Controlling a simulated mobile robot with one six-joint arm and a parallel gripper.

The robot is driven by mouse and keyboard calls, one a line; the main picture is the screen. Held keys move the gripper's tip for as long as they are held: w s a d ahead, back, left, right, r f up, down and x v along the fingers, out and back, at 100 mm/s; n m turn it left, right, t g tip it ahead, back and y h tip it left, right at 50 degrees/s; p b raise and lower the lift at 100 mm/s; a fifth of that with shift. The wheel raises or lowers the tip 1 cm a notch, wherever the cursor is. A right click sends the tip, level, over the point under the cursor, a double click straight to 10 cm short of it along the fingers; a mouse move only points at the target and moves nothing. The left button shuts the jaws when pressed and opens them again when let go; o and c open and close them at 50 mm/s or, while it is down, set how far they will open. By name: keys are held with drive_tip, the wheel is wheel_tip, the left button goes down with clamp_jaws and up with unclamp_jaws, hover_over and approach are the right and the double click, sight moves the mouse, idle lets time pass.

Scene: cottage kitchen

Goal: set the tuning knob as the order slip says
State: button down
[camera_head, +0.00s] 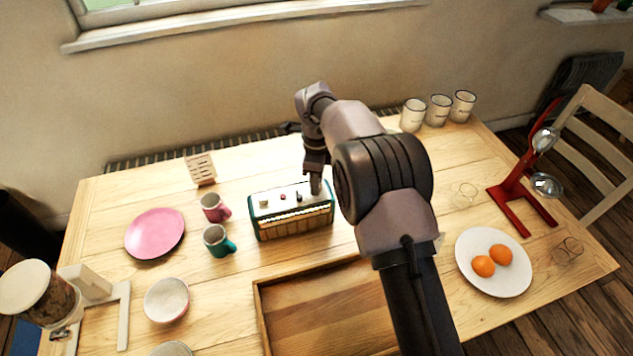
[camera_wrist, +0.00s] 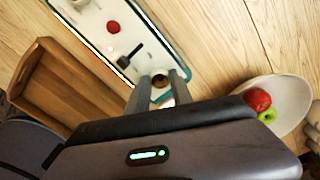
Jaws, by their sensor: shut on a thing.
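A green and cream radio (camera_head: 292,222) stands on the table, its controls on its pale top. In the wrist view the radio top (camera_wrist: 92,18) carries a red button (camera_wrist: 113,27) and a black lever (camera_wrist: 128,49). A cream knob (camera_head: 264,204) sits at the left end of the top. My gripper (camera_head: 316,188) points down at the right end. In the wrist view its fingers are shut on a small round knob (camera_wrist: 160,79), mostly hidden between them. A slip card (camera_head: 200,168) stands behind the radio to the left; its writing is too small to read.
A wooden tray (camera_head: 262,307) lies in front of the radio. A pink mug (camera_head: 212,208) and a green mug (camera_head: 215,239) stand close on its left. A red stand (camera_head: 513,188) and a plate (camera_head: 485,280) of oranges are to the right. A bowl (camera_wrist: 288,92) with apples shows in the wrist view.

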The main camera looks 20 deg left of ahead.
drive_tip(key=shift+m, duration=0.3)
idle(0.4)
drive_tip(key=c, duration=1.1)
unclamp_jaws()
wheel_tip(320, 180, up, 17)
drive_tip(key=p, duration=0.6)
drive_tip(key=shift+r, duration=0.2)
